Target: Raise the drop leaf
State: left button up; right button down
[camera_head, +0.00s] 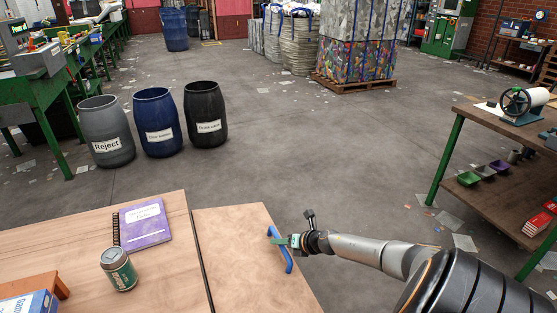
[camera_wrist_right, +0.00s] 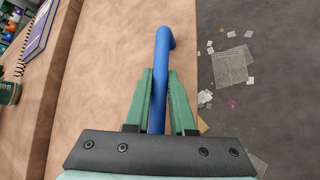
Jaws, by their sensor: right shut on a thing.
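The drop leaf (camera_head: 237,247) is a pale wooden panel on the right of the wooden table top (camera_head: 165,263), with a dark seam between them. In the head view it looks about level with the table top. A blue bar handle (camera_head: 287,262) is fixed near its right edge and also shows in the wrist view (camera_wrist_right: 161,60). My right gripper (camera_head: 275,241) reaches in from the right, its green fingers (camera_wrist_right: 158,103) on both sides of the handle, shut on it. My left gripper is not in view.
A purple notebook (camera_head: 146,224), a green can (camera_head: 118,268) and a blue box (camera_head: 30,303) are on the table. Grey (camera_head: 105,131), blue (camera_head: 157,122) and black (camera_head: 205,114) barrels stand beyond it. Open floor lies right of the leaf, before a shelf bench (camera_head: 490,140).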

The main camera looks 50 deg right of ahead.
jog(key=r, duration=0.1)
jog(key=r+p, duration=0.1)
jog(key=r, duration=0.1)
jog(key=shift+w+a+r+p, duration=0.15)
jog(key=shift+a+p, duration=0.1)
jog(key=shift+p, duration=0.05)
jog(key=shift+a+r+p, duration=0.2)
jog(key=shift+r+p, duration=0.25)
jog(key=shift+r, duration=0.1)
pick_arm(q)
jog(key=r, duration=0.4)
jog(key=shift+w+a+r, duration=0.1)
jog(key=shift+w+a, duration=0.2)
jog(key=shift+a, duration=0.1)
pick_arm(e)
jog(key=shift+w+a+r, duration=0.15)
jog(key=c, duration=0.8)
grip_release()
jog(key=shift+a, duration=0.1)
jog(key=shift+o, duration=0.2)
